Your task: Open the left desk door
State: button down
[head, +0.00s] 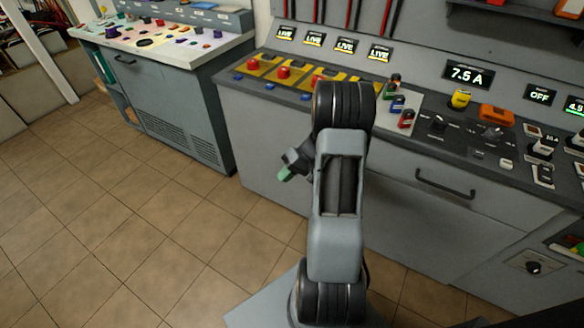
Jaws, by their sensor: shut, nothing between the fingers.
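My gripper (285,172) shows small and partly hidden at the left side of my arm, with a green tip. It is shut and empty, in front of the near desk's lower left front, and touches no handle that I can see. The near grey desk (262,150) has a dark bar handle (445,185) on its front, right of my arm. My arm hides part of this front. A second grey desk (170,92) stands at the back left, with a dark handle (125,61) near its upper left. I see no door standing clearly open; which front is the left desk door I cannot tell.
The near desk's top carries red buttons (283,72), switches and a lit "7.5 A" display (468,76). A latch panel (532,267) is at the lower right. Tiled floor (120,210) is clear at the left and between the desks.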

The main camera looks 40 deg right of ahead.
jog(key=w+a+f, duration=0.1)
jog(key=a+f, duration=0.1)
jog(key=a, duration=0.4)
jog(key=shift+w+a+f, duration=0.15)
jog(key=shift+w, duration=0.1)
dwell(0.3)
dwell(1.3)
